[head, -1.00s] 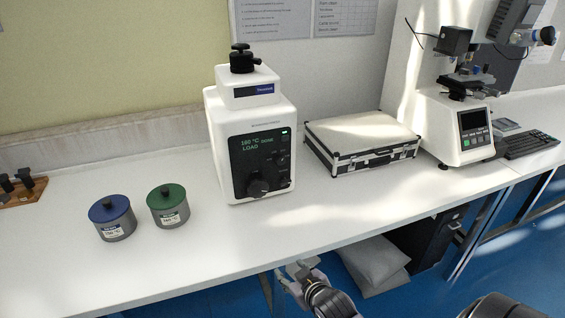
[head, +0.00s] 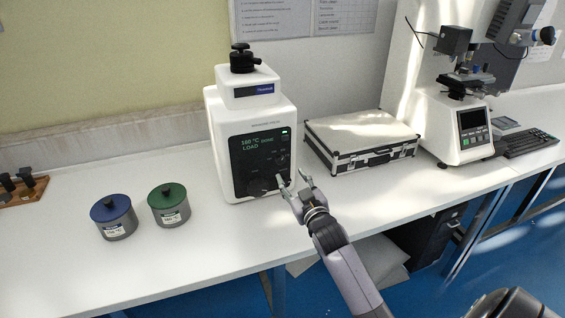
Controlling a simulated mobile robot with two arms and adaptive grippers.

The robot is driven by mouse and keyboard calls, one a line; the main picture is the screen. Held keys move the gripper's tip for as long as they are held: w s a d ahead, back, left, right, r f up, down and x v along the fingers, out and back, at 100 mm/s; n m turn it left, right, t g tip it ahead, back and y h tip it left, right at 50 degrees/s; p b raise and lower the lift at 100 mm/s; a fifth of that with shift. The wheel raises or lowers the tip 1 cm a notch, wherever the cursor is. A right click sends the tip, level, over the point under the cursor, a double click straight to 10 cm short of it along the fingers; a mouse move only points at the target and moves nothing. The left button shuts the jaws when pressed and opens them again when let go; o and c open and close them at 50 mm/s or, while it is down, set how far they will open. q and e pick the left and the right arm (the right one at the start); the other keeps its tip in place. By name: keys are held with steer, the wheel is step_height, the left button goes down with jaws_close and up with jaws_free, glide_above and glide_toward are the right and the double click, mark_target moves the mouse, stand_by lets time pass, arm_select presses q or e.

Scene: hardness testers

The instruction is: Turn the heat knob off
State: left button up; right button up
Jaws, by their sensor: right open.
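The white mounting press (head: 220,130) stands on the bench near the middle of the head view. My right gripper (head: 292,180) is open and empty in front of the panel's lower right edge, just right of the large knob. Its fingers point up toward the panel; I cannot tell whether they touch it. My left gripper is not in view.
A blue-lidded jar (head: 113,217) and a green-lidded jar (head: 169,205) stand left of the press. A silver case (head: 362,140) lies to its right, then a white hardness tester (head: 455,130) and a keyboard (head: 531,144). The bench front (head: 190,255) is clear.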

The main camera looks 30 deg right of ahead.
mark_target(281, 161)
steer(key=x, duration=0.8)
steer(key=shift+w, duration=0.35)
jaws_close()
